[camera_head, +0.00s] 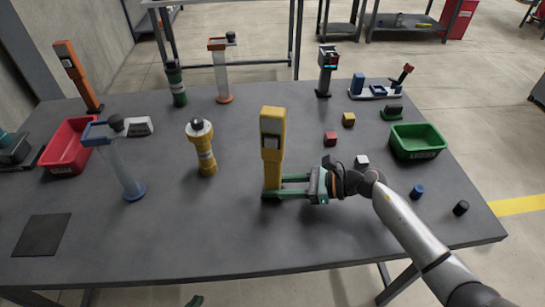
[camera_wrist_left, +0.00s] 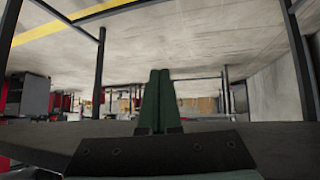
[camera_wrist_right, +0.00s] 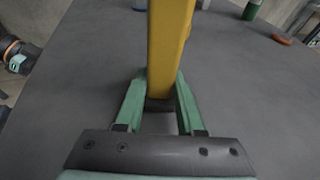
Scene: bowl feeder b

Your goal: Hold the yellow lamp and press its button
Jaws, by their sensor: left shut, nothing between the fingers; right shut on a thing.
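A tall yellow lamp (camera_head: 272,150) stands upright on the table, with a dark panel and a pale square near its top. My right gripper (camera_head: 270,188) is shut on its lower part from the right. In the right wrist view the yellow post (camera_wrist_right: 168,50) rises between the green fingers (camera_wrist_right: 160,100), its top out of frame. I cannot make out the button clearly. My left gripper (camera_head: 194,301) shows only as a green bit at the bottom edge, below the table front. In the left wrist view its fingers (camera_wrist_left: 158,95) are together and empty.
A yellow-and-white torch-like thing (camera_head: 203,150) stands left of the lamp. A blue-based clear stand (camera_head: 122,170), a red bin (camera_head: 70,146) and a dark mat (camera_head: 42,235) are further left. Small blocks and a green bin (camera_head: 417,141) lie right. The table front (camera_head: 220,245) is clear.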

